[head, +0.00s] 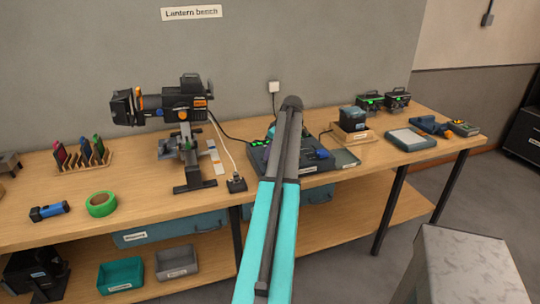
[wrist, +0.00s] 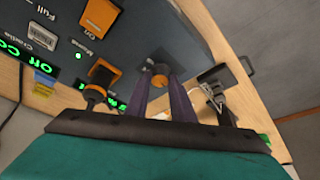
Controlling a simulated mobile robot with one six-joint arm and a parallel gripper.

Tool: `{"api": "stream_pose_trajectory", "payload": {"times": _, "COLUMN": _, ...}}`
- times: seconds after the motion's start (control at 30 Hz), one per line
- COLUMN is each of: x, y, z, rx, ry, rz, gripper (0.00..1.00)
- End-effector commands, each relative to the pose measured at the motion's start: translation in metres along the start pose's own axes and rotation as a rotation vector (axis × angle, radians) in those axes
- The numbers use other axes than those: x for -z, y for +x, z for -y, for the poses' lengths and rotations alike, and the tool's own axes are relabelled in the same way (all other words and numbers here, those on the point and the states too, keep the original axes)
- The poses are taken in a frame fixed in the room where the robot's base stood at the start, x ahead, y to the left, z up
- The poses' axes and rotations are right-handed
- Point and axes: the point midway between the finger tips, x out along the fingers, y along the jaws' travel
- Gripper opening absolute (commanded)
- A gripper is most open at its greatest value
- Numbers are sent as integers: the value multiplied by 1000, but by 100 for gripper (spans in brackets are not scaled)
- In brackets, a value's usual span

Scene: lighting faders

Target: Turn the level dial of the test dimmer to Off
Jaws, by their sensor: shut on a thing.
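The test dimmer (wrist: 160,25) is a dark grey box with green lit text and printed labels, one reading "Full". In the head view the dimmer (head: 290,168) sits on the bench, partly covered by my arm. In the wrist view an orange-faced round dial (wrist: 160,79) sits near the dimmer's edge. My gripper (wrist: 160,76) has its two dark fingers on either side of this dial and is shut on it. The dial's pointer setting cannot be read. An orange rocker switch (wrist: 101,14) marked "On" is farther up the panel. My fingertips are hidden in the head view.
An orange and black part (wrist: 103,75) stands close left of my fingers. A lantern (head: 185,105) on a stand is to the left on the wooden bench (head: 135,198). A black plug block (head: 237,184) with a cable lies left of the dimmer. A grey pad (head: 410,139) lies to the right.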

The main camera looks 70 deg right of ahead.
Motion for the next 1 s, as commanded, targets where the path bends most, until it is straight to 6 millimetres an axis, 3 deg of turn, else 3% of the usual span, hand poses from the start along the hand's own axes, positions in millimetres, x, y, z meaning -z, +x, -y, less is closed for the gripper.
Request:
{"api": "stream_pose_trajectory", "payload": {"times": 0.3, "x": 0, "y": 0, "z": -2, "rx": 51, "ry": -124, "rz": 2, "gripper": 0}}
{"api": "stream_pose_trajectory", "payload": {"times": 0.77, "x": 0, "y": 0, "z": -1, "rx": 59, "ry": -144, "rz": 2, "gripper": 0}}
{"api": "stream_pose_trajectory", "payload": {"times": 0.8, "x": 0, "y": 0, "z": -1, "rx": 59, "ry": -144, "rz": 2, "gripper": 23}}
{"api": "stream_pose_trajectory", "payload": {"times": 0.9, "x": 0, "y": 0, "z": -1, "rx": 59, "ry": -143, "rz": 2, "gripper": 40}}
{"api": "stream_pose_trajectory", "payload": {"times": 1.0, "x": 0, "y": 0, "z": -1, "rx": 59, "ry": -143, "rz": 1, "gripper": 40}}
